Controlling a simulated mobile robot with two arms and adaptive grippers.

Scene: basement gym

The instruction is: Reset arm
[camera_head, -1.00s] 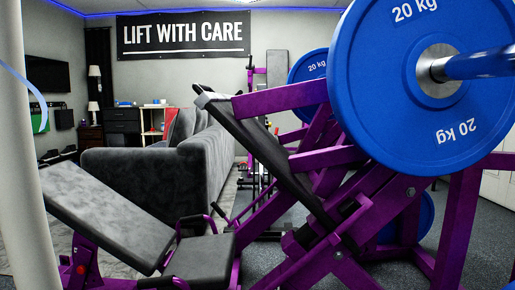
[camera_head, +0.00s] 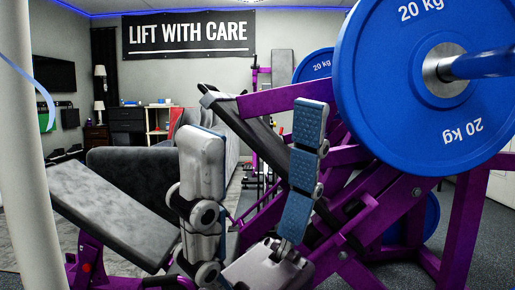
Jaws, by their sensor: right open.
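My right gripper (camera_head: 255,140) stands upright in the lower middle of the head view, its fingers pointing up. Its two fingers are wide apart, with blue ribbed pads on the inner faces, and nothing is between them. It appears in front of the purple leg press machine (camera_head: 290,97) and hides part of its seat and frame. I cannot tell whether it touches the machine. My left gripper is not in view.
A large blue 20 kg plate (camera_head: 385,120) on a metal bar fills the upper right. A padded black bench (camera_head: 110,215) lies at lower left. A grey sofa (camera_head: 125,170) stands behind. A pale post (camera_head: 28,170) runs down the left edge.

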